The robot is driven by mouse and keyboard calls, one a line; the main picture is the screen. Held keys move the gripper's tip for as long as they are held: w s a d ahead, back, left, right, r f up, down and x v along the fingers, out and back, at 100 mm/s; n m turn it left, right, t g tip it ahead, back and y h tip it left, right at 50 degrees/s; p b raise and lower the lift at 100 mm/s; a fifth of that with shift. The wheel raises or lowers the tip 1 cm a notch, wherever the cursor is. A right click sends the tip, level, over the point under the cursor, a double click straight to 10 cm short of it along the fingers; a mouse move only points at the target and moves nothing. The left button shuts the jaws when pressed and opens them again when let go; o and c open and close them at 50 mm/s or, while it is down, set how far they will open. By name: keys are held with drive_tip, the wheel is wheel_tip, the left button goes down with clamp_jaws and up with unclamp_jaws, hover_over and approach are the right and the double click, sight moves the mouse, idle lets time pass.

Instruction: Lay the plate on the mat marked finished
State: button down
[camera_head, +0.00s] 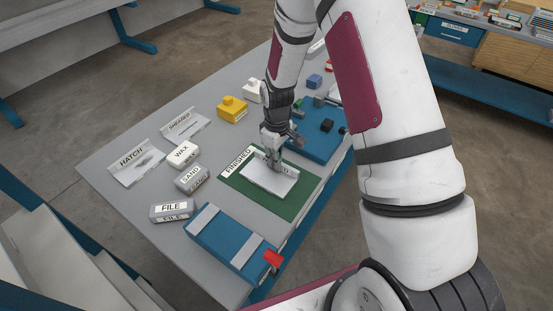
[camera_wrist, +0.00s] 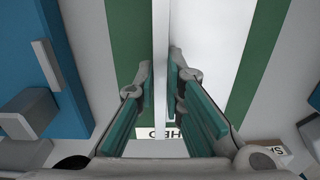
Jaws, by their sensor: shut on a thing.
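A white bent plate (camera_head: 265,180) with an upright flange is over the green mat (camera_head: 292,208) marked FINISHED. It lies roughly level, at or very close to the mat surface; I cannot tell whether it touches. My gripper (camera_head: 274,158) points down and is shut on the flange. In the wrist view my gripper (camera_wrist: 161,88) has one finger on each side of the thin flange, and the broad face of the plate (camera_wrist: 208,45) lies to the right. Green strips of the mat (camera_wrist: 261,60) show on both sides of the plate.
Blocks labelled WAX (camera_head: 183,154), SAND (camera_head: 192,179) and FILE (camera_head: 172,211) stand left of the mat. A blue jig with grey bars (camera_head: 232,242) is in front. A blue board (camera_head: 318,145) with small blocks is behind. A yellow block (camera_head: 232,110) stands farther back.

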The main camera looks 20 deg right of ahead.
drive_tip(key=c, duration=2.1)
unclamp_jaws()
drive_tip(key=shift+f, duration=0.15)
drive_tip(key=o, duration=0.4)
